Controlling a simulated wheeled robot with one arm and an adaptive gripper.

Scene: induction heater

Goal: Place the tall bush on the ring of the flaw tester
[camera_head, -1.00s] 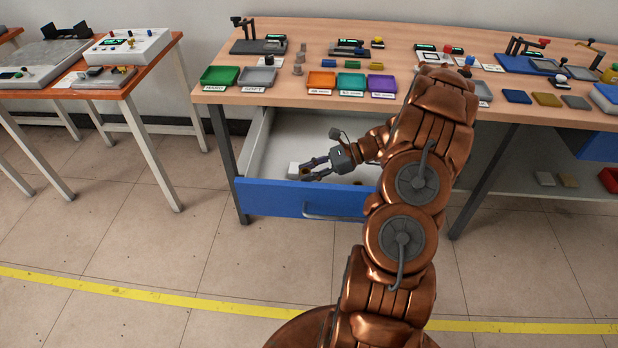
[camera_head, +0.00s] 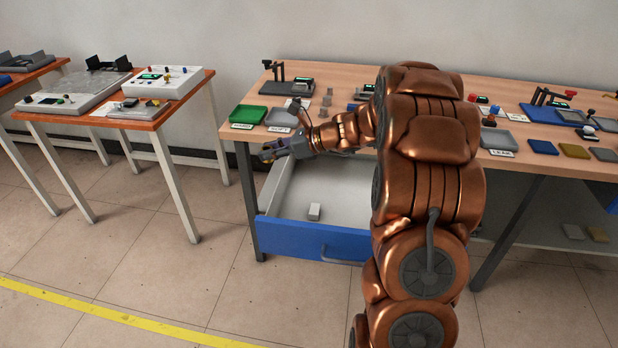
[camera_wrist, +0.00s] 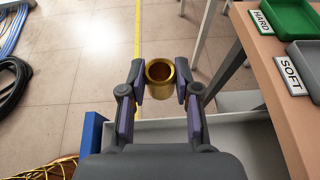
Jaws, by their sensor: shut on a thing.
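In the wrist view my gripper (camera_wrist: 160,82) is shut on a brass-coloured bush (camera_wrist: 160,78), a hollow cylinder with its open end toward the camera. In the head view my gripper (camera_head: 268,153) is raised at the left end of the bench, beside the tabletop edge and above the open drawer; the bush is too small there to make out clearly. I cannot tell for sure which device is the flaw tester. A white device with a green display and knobs (camera_head: 162,80) stands on the left table.
The open drawer (camera_head: 315,240) holds a small white block (camera_head: 314,211). A green tray (camera_head: 247,116) and a grey tray (camera_head: 282,119) sit at the bench's left end. A gap of bare floor (camera_head: 215,215) separates the bench from the orange-topped table (camera_head: 150,122).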

